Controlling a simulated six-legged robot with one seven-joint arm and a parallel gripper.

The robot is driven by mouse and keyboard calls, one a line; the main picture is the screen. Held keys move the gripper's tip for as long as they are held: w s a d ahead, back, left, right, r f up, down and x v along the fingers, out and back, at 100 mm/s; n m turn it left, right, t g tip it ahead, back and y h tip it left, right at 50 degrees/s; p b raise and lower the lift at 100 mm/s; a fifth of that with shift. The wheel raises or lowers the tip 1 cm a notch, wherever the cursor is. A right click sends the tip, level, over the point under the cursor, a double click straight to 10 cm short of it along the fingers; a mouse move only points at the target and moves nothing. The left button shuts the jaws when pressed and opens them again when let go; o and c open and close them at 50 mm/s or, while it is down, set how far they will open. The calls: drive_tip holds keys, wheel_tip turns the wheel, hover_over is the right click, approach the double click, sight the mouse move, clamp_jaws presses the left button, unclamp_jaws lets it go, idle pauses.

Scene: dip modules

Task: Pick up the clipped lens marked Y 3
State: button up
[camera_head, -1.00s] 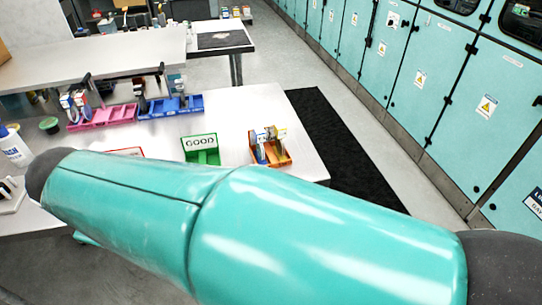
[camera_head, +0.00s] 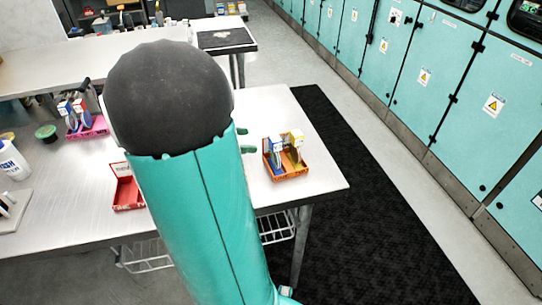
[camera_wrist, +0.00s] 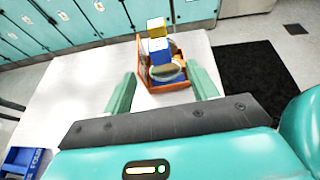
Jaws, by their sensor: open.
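An orange tray (camera_head: 287,173) stands near the right edge of the table, holding a blue clip (camera_head: 275,147) and a yellow clip (camera_head: 295,138) with round lenses. In the wrist view the orange tray (camera_wrist: 182,82) lies ahead, with the yellow clip (camera_wrist: 156,24) behind the blue clip (camera_wrist: 158,48) and a rounded lens (camera_wrist: 165,73) low in front. Their markings are too small to read, so I cannot tell which is Y 3. My gripper (camera_wrist: 163,87) is open and empty, its fingers pointing toward the tray and apart from the clips.
A red tray (camera_head: 127,193) stands left of my arm. A pink bin (camera_head: 90,128) holds other clips at the left. My arm mostly hides the green tray. A blue bin (camera_wrist: 22,162) shows at lower left in the wrist view. Bare table surrounds the orange tray.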

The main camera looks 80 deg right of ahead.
sight(270, 141)
drive_tip(key=x, duration=0.5)
drive_tip(key=shift+s+d+f, duration=0.1)
drive_tip(key=shift+s, duration=0.25)
drive_tip(key=x, duration=0.4)
drive_tip(key=shift+s+d+f, duration=0.1)
drive_tip(key=shift+d+f, duration=0.05)
drive_tip(key=shift+d, duration=0.1)
clamp_jaws()
